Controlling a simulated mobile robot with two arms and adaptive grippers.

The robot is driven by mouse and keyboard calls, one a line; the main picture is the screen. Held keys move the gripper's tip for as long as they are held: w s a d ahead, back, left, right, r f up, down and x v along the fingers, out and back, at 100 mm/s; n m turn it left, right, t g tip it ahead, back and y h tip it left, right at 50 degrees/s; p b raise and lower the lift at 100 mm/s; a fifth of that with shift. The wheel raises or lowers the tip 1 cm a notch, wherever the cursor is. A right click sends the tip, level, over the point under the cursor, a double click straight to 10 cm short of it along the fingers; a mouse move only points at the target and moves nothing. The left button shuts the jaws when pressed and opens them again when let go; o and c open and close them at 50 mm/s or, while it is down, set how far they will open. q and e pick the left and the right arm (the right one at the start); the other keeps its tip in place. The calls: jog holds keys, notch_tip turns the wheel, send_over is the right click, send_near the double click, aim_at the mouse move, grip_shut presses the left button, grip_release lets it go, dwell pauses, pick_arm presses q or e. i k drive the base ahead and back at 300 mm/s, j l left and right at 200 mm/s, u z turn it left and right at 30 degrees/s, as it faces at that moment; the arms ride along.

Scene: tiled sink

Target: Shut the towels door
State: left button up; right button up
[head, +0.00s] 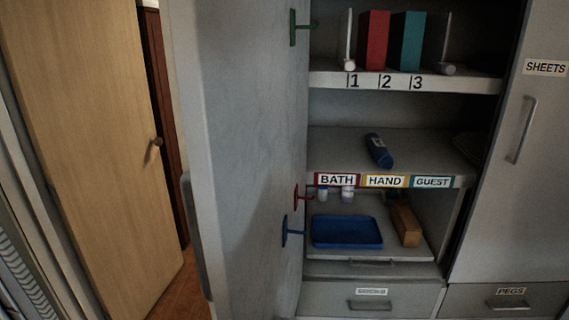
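A tall grey cabinet door (245,170) stands wide open in the head view, swung out toward me on the left of the open shelves. Its long handle (196,235) is on the outer face along its near edge. Its inner side carries a green hook (301,27), a red hook (301,197) and a blue hook (290,231). No label reading "towels" is visible on it. The cabinet interior (350,110) behind it is exposed. Neither of my grippers is in view.
Shelves hold a red block (374,40), a teal block (411,40), a rolled blue item (379,151), a blue tray (347,232) and a wooden box (405,222). The closed sheets door (515,160) is at right. Labelled drawers (370,299) sit below. A wooden room door (90,150) is at left.

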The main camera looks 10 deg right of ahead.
aim_at(241, 66)
jog(key=j+z, duration=0.35)
jog(key=k+j+z, duration=0.1)
jog(key=j+z, duration=0.25)
jog(key=k+j+z, duration=0.1)
jog(key=j+z, duration=0.2)
jog(key=i+j+z, duration=0.35)
jog(key=j, duration=0.2)
jog(key=j+z, duration=0.15)
jog(key=j, duration=0.15)
